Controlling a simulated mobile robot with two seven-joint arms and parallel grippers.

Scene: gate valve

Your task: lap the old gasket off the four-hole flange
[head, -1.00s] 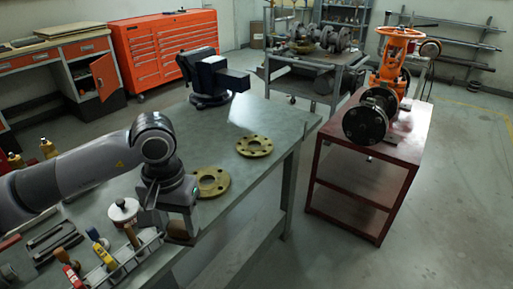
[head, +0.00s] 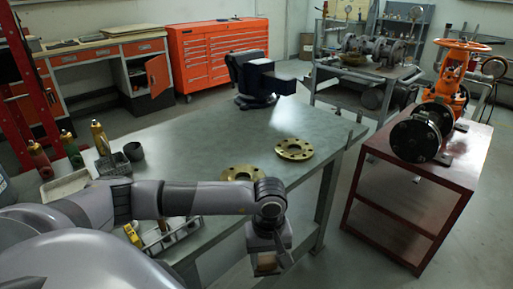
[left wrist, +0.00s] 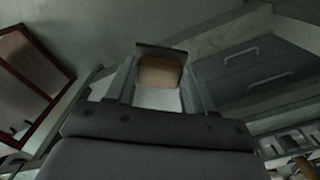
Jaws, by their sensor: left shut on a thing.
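My left gripper (head: 267,262) hangs off the front edge of the bench, low in the head view. It is shut on a tan block (head: 266,268), which also shows between the fingers in the left wrist view (left wrist: 159,73), with a pale part below it. Two brass-coloured flanges lie flat on the bench behind the gripper, apart from it. The farther flange (head: 284,153) shows bolt holes. The nearer flange (head: 228,174) is partly hidden by my arm. I cannot count the holes on either, nor make out a gasket. My right gripper is out of view.
A vise (head: 258,82) stands at the bench's far end. A tool rack (head: 170,238) is partly behind my left arm. Bottles (head: 100,138) and small cups stand at left. A red table (head: 440,180) with a valve (head: 415,137) stands right, across clear floor.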

